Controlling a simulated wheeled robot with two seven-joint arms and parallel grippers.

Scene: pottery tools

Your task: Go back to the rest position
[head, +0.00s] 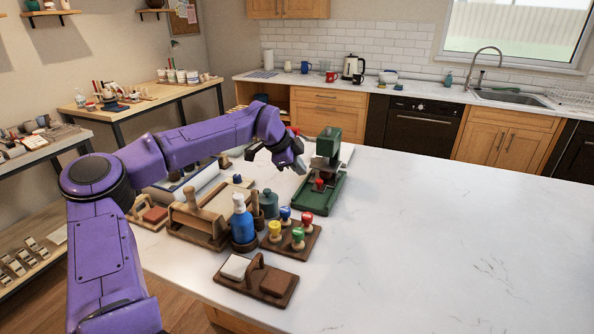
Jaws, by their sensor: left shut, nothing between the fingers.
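My left arm is purple and reaches in from the left over the white worktop (440,230). My left gripper (300,169) hangs above the worktop, just left of a green press-like tool (327,150), and points down and to the right. Its fingers are shut and hold nothing. Whether it touches the green tool cannot be told from this view. My right arm and gripper are not in view.
Below the arm stand a blue bottle (242,225), a board of coloured stamps (290,238), a wooden tool box (190,218) and a tray with two pads (255,283). The worktop's right side is clear. Shelves and a side table line the left.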

